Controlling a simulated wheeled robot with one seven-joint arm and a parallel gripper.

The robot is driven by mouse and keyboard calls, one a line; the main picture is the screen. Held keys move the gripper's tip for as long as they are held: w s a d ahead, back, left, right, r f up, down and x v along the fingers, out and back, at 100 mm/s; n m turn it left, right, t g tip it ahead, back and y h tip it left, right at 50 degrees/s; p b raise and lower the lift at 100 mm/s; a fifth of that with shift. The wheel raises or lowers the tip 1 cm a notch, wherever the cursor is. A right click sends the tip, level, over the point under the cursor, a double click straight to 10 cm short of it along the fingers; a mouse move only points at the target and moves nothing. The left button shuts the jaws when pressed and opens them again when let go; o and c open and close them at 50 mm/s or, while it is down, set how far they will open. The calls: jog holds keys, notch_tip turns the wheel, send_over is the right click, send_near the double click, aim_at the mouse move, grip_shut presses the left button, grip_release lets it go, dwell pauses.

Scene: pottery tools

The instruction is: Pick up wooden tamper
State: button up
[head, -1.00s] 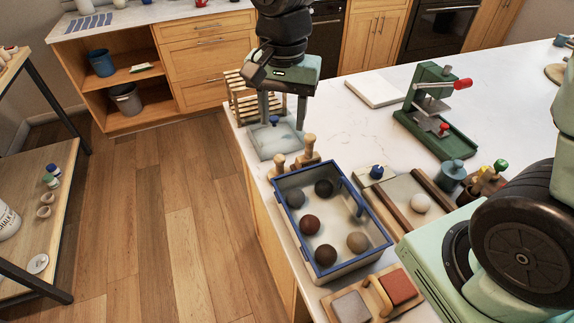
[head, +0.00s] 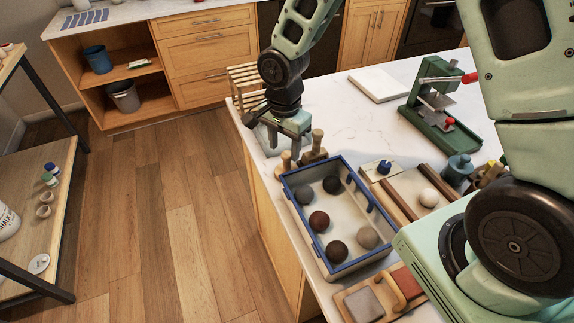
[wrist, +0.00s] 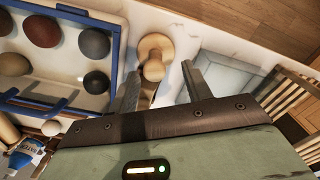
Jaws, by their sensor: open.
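Two wooden knobbed tools stand at the far end of the blue-rimmed box in the head view, one at the right (head: 318,141) and a shorter one at the left (head: 286,161). I cannot tell for certain which is the wooden tamper. My gripper (head: 291,138) is low beside them, pointing down, its fingertips partly hidden. In the wrist view my gripper (wrist: 160,70) is open, with a pale wooden knob (wrist: 153,69) showing between the fingers. A round wooden piece (wrist: 155,44) shows just beyond it. Neither finger is clearly touching the wood.
The blue-rimmed box (head: 335,274) holding several balls is close to my gripper. A slatted wooden rack (head: 245,84) stands behind it at the counter edge. A green press (head: 436,124) is at the right. The white counter (head: 346,125) between is clear.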

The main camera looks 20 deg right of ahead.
aim_at(287, 162)
jog(key=shift+s+d+f+p, duration=0.15)
jog(key=shift+f+p, duration=0.35)
jog(key=shift+f, duration=0.95)
jog(key=shift+s+f+p, duration=0.2)
jog(key=shift+f+p, duration=0.3)
jog(key=shift+f, duration=0.9)
grip_shut()
